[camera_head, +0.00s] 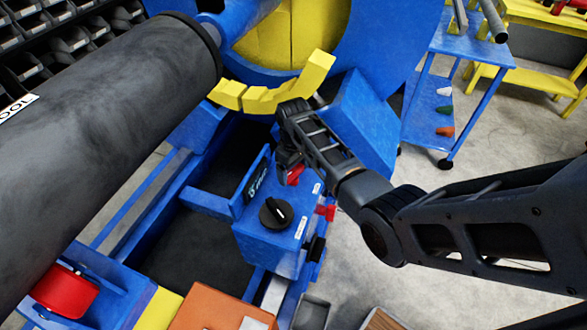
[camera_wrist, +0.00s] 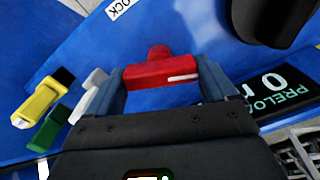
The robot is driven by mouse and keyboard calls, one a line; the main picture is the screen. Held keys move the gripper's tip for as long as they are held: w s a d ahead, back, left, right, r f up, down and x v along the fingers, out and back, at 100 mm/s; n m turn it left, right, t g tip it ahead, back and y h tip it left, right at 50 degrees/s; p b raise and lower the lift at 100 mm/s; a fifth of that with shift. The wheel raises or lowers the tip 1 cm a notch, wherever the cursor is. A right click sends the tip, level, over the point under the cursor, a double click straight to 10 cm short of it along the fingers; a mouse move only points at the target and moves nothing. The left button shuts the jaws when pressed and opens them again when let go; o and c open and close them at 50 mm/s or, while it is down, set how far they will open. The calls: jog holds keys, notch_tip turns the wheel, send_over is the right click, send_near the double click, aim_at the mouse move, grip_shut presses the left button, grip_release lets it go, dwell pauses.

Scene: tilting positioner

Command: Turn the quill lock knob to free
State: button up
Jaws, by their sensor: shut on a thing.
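The quill lock knob looks to be the red bar-shaped knob (camera_wrist: 160,73) with a white mark, on the blue housing (camera_head: 270,247). In the wrist view it sits between the two fingers of my gripper (camera_wrist: 162,82), which are shut on it from both sides. The white mark lies near its right end. The knob's base is mostly hidden.
A black dial (camera_head: 276,213) stands near the red knob, and a red part (camera_head: 327,212) juts from the housing's right side. A display (camera_wrist: 275,90) reads "PRELO" and 0. Yellow, white and green pieces (camera_wrist: 45,105) lie left. A large dark cylinder (camera_head: 110,120) fills the left side.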

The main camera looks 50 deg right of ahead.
aim_at(294, 171)
jog(key=shift+s+f+n, duration=0.1)
jog(key=shift+n, duration=1.05)
jog(key=shift+s+f+n, duration=0.1)
jog(key=shift+n, duration=1.05)
jog(key=o, duration=0.8)
jog(key=shift+w, duration=0.1)
jog(key=shift+o, duration=0.2)
jog(key=shift+r, duration=3.9)
